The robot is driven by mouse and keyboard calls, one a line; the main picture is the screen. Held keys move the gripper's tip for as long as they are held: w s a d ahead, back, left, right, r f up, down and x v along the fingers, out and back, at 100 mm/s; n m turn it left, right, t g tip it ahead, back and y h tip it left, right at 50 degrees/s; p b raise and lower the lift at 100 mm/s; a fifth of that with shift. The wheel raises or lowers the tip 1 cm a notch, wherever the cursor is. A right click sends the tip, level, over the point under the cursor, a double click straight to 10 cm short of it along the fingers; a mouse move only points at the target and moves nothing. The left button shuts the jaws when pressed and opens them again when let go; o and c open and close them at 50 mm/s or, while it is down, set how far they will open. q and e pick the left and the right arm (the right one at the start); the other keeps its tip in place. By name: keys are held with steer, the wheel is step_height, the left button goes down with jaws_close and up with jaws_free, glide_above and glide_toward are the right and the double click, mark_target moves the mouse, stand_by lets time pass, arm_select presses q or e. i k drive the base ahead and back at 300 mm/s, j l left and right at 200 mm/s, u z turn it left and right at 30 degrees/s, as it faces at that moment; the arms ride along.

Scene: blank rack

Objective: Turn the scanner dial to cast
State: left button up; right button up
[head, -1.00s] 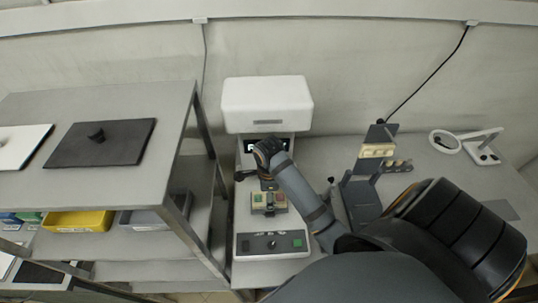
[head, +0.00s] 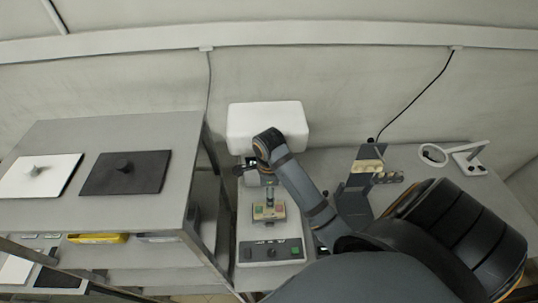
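The scanner is a white box (head: 267,122) at the back of the bench, with a pale base running forward. The base's front panel (head: 270,263) carries a small dark dial (head: 271,252) in the middle and a green button (head: 295,251) at the right. The dial's markings are too small to read. A small block with green and orange parts (head: 262,213) sits on the base behind the panel. My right arm reaches in from the right. Its gripper (head: 250,168) is in front of the white box, well behind the dial; its fingers are mostly hidden. My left gripper is out of view.
A shelf rack (head: 150,215) on the left holds a white plate (head: 55,172) and a black plate (head: 140,165), each with a knob.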

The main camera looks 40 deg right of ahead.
mark_target(271, 253)
steer(key=k, duration=1.5)
